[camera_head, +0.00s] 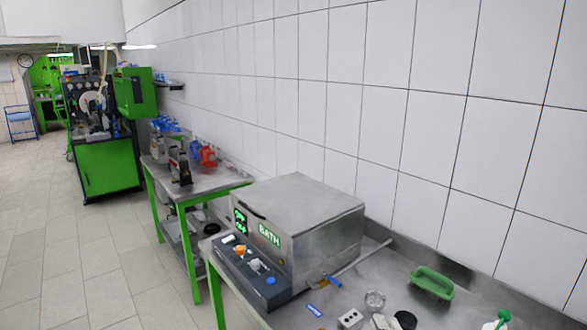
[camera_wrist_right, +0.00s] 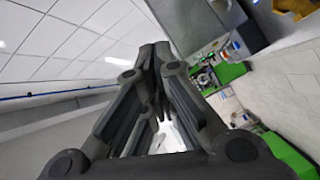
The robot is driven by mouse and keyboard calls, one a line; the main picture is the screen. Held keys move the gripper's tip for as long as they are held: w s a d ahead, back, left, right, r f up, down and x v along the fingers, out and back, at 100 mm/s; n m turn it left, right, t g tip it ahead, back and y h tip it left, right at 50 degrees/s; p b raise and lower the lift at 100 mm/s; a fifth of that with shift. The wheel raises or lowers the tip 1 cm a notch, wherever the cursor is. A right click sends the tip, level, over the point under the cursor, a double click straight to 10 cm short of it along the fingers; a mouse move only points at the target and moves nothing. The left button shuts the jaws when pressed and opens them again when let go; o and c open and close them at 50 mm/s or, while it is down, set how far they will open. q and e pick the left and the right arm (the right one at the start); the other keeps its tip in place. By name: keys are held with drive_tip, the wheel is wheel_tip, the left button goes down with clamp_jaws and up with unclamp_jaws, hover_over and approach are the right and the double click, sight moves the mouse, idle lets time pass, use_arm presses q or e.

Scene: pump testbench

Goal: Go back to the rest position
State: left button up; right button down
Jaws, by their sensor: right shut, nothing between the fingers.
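My right gripper (camera_wrist_right: 155,52) fills the middle of the right wrist view, with its dark fingers together at the tips and nothing held between them. It hangs in the air, tilted, and touches nothing that I can see. I cannot make out either gripper in the head view. My left gripper is not in view.
A steel bath unit (camera_head: 300,215) with a control panel stands on the near bench. Behind are a second bench (camera_head: 215,185) and a green test machine (camera_head: 108,165). The tiled floor (camera_head: 60,240) at left is clear.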

drive_tip(key=s+d+f+m+g+h, duration=0.1)
drive_tip(key=s+d+f+m+g, duration=0.1)
drive_tip(key=s+f+m+g, duration=0.25)
drive_tip(key=s+d+f+m+g+h, duration=0.1)
drive_tip(key=s+d+f+m+g, duration=0.15)
drive_tip(key=s+f, duration=0.35)
drive_tip(key=s+a+f+m+g+y, duration=0.1)
drive_tip(key=s+f+m+g, duration=0.25)
drive_tip(key=s, duration=0.45)
drive_tip(key=s+a+f+m+g, duration=0.1)
drive_tip(key=s+f+m+g, duration=0.15)
drive_tip(key=s+f, duration=0.4)
drive_tip(key=s+f+g+b, duration=0.2)
drive_tip(key=s+f+b, duration=0.1)
drive_tip(key=f, duration=2.6)
drive_tip(key=s+d+f+n+g+b, duration=0.1)
drive_tip(key=s+d+f+b, duration=0.1)
drive_tip(key=s+f, duration=1.4)
drive_tip(key=shift+s+d+f+b, duration=0.4)
drive_tip(key=shift+f+b, duration=0.1)
drive_tip(key=shift+f, duration=0.35)
